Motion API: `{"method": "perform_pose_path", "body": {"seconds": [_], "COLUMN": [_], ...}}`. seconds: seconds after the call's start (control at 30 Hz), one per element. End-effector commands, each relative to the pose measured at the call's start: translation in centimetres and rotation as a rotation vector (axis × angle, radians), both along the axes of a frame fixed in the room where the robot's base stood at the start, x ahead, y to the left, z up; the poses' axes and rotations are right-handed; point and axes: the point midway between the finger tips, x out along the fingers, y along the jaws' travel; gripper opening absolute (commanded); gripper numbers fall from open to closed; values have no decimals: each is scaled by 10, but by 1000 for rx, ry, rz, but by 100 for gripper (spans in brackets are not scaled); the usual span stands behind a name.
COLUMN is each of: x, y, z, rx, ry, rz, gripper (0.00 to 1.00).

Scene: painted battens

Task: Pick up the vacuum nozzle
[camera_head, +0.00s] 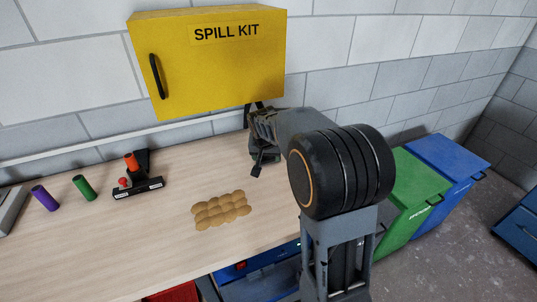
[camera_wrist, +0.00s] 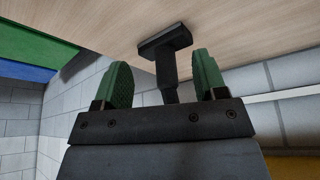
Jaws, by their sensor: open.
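The vacuum nozzle (camera_wrist: 166,42) is a black T-shaped piece in the wrist view, with a wide flat head against the wooden bench top and a narrow neck running back towards my gripper (camera_wrist: 161,72). My gripper's two green fingers stand apart, one on each side of the neck, with visible gaps. The neck's near end is hidden behind the dark palm edge. In the head view my gripper (camera_head: 258,150) is at the back right of the bench, below the yellow cabinet. Dark parts overlap there, and I cannot tell the nozzle from the gripper.
The bench top (camera_head: 110,240) has a lumpy brown item (camera_head: 221,209), a black stand with orange and red parts (camera_head: 138,182), a green cylinder (camera_head: 84,188) and a purple cylinder (camera_head: 45,198). The yellow spill kit cabinet (camera_head: 210,75) hangs above. Green (camera_head: 415,190) and blue (camera_head: 447,162) bins stand right.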

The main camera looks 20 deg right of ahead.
Motion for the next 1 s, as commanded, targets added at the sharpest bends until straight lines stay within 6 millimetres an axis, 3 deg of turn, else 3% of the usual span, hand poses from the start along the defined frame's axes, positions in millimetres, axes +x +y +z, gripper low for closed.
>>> {"method": "perform_pose_path", "body": {"seconds": [0.2,0.47,0.67,0.8,1.0], "x": [24,37,65,71,74], "y": [-13,-21,-36,-38,-40], "z": [1,0,1,-18,-27], "rx": [0,0,0,0,0], "ry": [1,1,2,4,1], "rz": [-1,-1,-2,-1,-1], "gripper": [65,65,65,65,65]}}
